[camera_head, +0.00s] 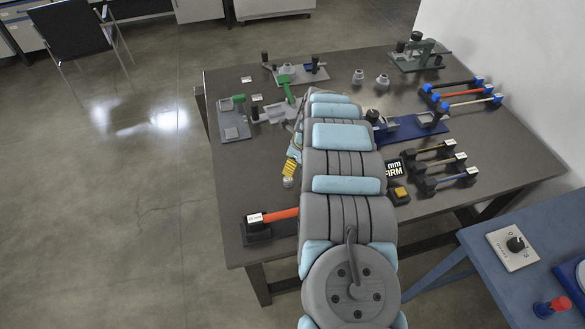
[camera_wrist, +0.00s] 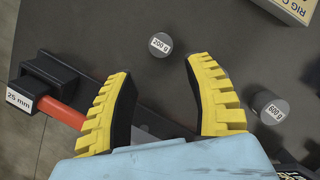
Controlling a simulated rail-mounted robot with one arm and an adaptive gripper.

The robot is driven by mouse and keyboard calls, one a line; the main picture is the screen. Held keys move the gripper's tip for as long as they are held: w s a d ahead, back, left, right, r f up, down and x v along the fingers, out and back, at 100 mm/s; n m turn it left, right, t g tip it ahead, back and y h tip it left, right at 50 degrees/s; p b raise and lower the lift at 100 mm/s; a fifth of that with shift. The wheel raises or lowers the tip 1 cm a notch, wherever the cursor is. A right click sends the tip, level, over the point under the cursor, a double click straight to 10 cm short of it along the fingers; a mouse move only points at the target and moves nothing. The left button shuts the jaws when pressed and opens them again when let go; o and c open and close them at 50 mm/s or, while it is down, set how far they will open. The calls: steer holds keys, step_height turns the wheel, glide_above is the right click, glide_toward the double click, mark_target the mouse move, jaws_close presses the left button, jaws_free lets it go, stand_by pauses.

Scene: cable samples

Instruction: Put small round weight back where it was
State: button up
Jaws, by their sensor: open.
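A small round grey weight marked 200 g (camera_wrist: 160,44) stands on the dark table in the wrist view, just beyond the gap between my fingertips. A larger round weight marked 600 g (camera_wrist: 270,108) stands to the right of my right finger. My gripper (camera_wrist: 160,68) is open, its two yellow ribbed fingers apart with nothing between them. In the head view one yellow finger of my gripper (camera_head: 292,168) shows beside my arm, with a small grey round thing (camera_head: 288,182) just below it. My arm hides much of the table there.
A black block labelled 25 mm (camera_wrist: 35,85) with a red bar lies left of my gripper; it also shows in the head view (camera_head: 256,230). A box with lettering (camera_wrist: 290,8) is at the top right. Green-handled fixtures (camera_head: 285,85) and coloured cable samples (camera_head: 465,92) stand farther off.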

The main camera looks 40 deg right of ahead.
steer(key=shift+v, duration=1.1)
steer(key=shift+r, duration=0.1)
